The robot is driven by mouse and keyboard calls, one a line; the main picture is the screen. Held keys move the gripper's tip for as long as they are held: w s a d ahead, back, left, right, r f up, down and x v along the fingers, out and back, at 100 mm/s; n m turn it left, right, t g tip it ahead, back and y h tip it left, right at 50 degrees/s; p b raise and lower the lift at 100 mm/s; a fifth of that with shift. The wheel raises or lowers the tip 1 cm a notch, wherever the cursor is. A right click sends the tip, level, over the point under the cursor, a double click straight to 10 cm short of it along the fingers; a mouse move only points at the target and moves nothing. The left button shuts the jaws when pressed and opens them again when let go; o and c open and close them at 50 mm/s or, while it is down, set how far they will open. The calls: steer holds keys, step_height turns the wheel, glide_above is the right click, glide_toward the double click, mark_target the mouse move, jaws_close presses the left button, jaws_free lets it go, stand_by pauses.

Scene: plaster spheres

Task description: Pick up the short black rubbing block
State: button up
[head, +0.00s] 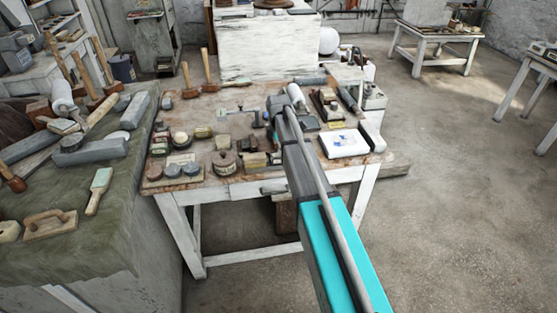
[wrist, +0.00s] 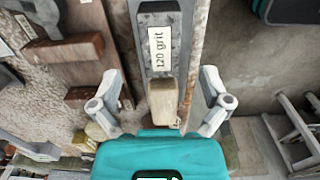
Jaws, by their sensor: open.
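My gripper (wrist: 161,98) is open and empty in the wrist view, its two fingers spread to left and right. Between and beyond them lies a dark grey block with a white "120 grit" label (wrist: 158,47). A beige block-like piece (wrist: 162,100) is at its near end, between the fingers. I cannot tell for certain whether the labelled block is the short black rubbing block. In the head view my arm reaches over the worktable (head: 200,105) and hides part of it; the fingers are not clear there.
Wooden-looking brown blocks (wrist: 62,50) lie left of the gripper in the wrist view. In the head view a white box (head: 344,143) lies right of my arm, and a round brown tin (head: 224,162) stands left. A green-draped bench (head: 95,235) is at left.

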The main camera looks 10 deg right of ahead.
steer(key=shift+d+f+b, duration=0.15)
steer(key=shift+f+b, duration=2.2)
steer(key=shift+f, duration=0.15)
steer(key=shift+c, duration=0.2)
jaws_close()
steer(key=shift+r, duration=0.25)
steer(key=shift+r+p, duration=0.75)
steer(key=shift+p, duration=0.25)
steer(key=s+d+r+p, duration=0.2)
steer(key=s+r+p, duration=0.9)
steer(key=s, duration=0.3)
